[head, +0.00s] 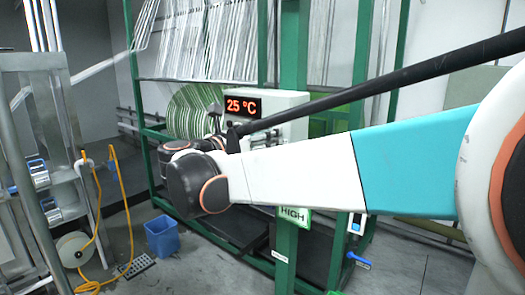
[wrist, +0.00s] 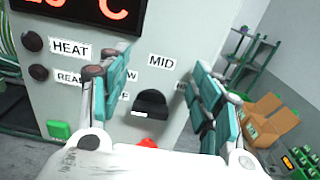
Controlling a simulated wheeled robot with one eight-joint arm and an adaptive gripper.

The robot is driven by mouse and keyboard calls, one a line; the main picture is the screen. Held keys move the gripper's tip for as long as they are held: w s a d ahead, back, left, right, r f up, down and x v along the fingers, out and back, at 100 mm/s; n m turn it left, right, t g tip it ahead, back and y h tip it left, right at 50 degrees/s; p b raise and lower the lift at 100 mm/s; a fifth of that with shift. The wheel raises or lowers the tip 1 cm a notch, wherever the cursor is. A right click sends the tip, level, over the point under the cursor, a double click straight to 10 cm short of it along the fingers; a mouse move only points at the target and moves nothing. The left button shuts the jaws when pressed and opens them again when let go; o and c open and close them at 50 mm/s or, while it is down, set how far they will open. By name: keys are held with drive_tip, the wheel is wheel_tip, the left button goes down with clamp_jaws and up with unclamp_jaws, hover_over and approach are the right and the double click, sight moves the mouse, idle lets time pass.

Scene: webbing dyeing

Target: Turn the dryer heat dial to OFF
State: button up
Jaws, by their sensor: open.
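The black heat dial (wrist: 152,101) sits on the grey dryer control panel (wrist: 165,28) in the wrist view. A white mark shows at its lower left edge; which setting it points to is unclear. The MID label is above it. LOW, OFF and HIGH labels are partly hidden by the fingers. My gripper (wrist: 158,75) is open, with one teal finger on each side of the dial in the picture. Contact cannot be told. In the head view the panel (head: 286,98) reads 25 °C; my arm hides the dial and most of the gripper.
A red button (wrist: 147,142) lies below the dial and a green button (wrist: 60,130) at the panel's lower left. Cardboard boxes (wrist: 268,118) stand at the right. Green frame posts (head: 292,55) stand by the panel. A blue bin (head: 162,236) is on the floor.

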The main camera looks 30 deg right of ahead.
wheel_tip(320, 180, up, 5)
drive_tip(key=shift+s+f, duration=0.1)
drive_tip(key=shift+s, duration=0.05)
drive_tip(key=shift+a, duration=0.1)
idle(0.5)
